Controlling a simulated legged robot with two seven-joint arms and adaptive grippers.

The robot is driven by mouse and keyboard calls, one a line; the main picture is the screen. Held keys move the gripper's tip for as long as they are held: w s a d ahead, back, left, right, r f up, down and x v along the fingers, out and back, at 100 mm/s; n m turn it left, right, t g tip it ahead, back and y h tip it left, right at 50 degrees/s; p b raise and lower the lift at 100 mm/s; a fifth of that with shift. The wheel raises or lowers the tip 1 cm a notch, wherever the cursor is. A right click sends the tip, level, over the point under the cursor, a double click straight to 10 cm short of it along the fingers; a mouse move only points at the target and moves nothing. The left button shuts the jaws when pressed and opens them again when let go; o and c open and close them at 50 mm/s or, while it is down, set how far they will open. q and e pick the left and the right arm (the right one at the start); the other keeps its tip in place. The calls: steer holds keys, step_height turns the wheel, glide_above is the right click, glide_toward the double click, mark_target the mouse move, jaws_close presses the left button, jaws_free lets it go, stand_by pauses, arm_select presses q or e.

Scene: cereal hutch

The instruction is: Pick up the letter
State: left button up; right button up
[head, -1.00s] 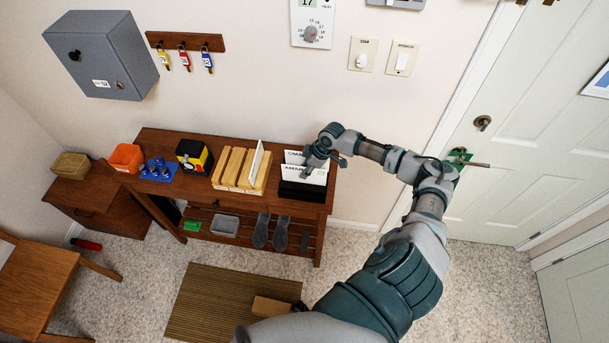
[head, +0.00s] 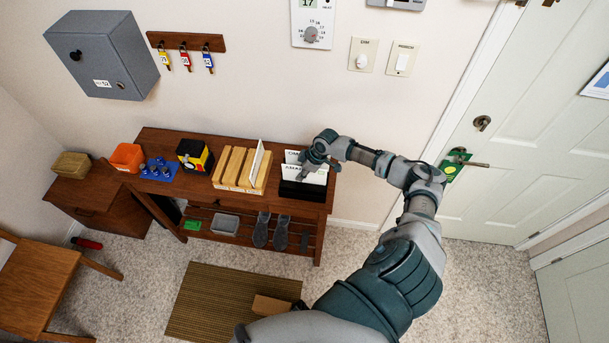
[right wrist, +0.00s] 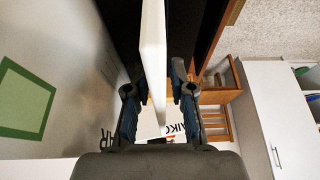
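White upright cards or letters (head: 318,177) with black lettering stand in a black holder (head: 289,190) at the right end of the wooden table. My right gripper (head: 311,165) is over this holder, at the cards. In the right wrist view, a thin white card (right wrist: 153,60), seen nearly edge-on, runs between the two fingers of the right gripper (right wrist: 157,90). The fingers are apart, one on each side of it, with a gap showing on the right; contact is not clear. Another white letter (head: 258,160) stands upright in the wooden slotted rack (head: 229,170). My left gripper is not in view.
The wall is close behind. A door (head: 530,130) with a lever handle stands at right.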

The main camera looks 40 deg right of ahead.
jaws_close()
steer(key=shift+r, duration=0.65)
step_height(320, 180, up, 3)
steer(key=shift+f+b, duration=0.2)
steer(key=shift+b, duration=0.25)
steer(key=s+a+r, duration=0.1)
steer(key=s+a, duration=0.9)
steer(key=s, duration=0.2)
steer(key=shift+a+r+b, duration=0.2)
steer(key=shift+b, duration=0.25)
